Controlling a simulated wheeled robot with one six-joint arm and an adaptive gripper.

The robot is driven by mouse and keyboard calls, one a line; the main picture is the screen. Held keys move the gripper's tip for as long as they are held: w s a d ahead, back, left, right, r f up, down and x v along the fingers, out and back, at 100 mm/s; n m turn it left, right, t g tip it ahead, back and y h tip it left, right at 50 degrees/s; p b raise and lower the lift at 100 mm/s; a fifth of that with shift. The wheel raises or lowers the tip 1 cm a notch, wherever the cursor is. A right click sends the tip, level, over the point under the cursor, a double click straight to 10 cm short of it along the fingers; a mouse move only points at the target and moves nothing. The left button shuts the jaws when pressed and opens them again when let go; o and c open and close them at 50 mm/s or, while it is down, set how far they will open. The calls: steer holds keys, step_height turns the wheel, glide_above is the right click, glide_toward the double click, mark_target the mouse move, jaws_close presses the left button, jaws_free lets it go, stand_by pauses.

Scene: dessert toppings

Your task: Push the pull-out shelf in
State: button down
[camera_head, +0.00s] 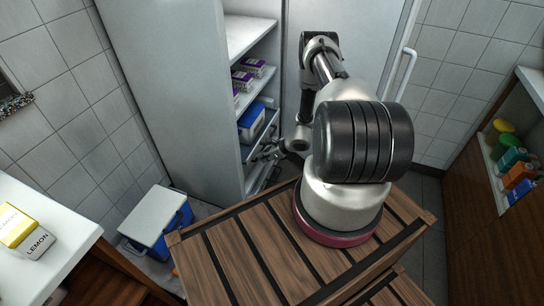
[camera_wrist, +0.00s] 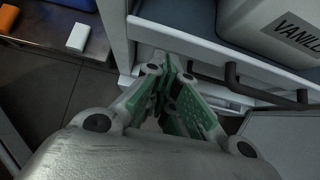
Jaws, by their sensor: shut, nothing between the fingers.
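The pull-out shelf (camera_wrist: 207,55) has a pale front with a dark bar handle (camera_wrist: 268,95) in the wrist view. A grey tub (camera_wrist: 275,28) with a label starting "VANILL" stands on it. In the head view, a blue and white tub (camera_head: 251,122) stands on a lower level inside the tall cabinet. My gripper (camera_wrist: 172,66) has its green-padded fingers shut and empty, close to the shelf front, left of the handle. I cannot tell whether they touch it. My gripper (camera_head: 265,152) also shows in the head view, low at the cabinet opening, partly hidden by my arm.
The cabinet's upper shelf (camera_head: 250,37) is fixed above purple and white boxes (camera_head: 243,80). An open door (camera_head: 345,22) stands right of the cabinet. A blue cooler with a white lid (camera_head: 155,218) sits on the floor at left. Counters stand on both sides.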

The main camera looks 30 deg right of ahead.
mark_target(246, 156)
steer(key=shift+w+a, duration=0.65)
steer(key=shift+w, duration=0.15)
steer(key=w+a, duration=0.1)
steer(key=w, duration=0.1)
steer(key=w+a, duration=0.3)
steer(key=w, duration=0.1)
steer(key=shift+a, duration=0.3)
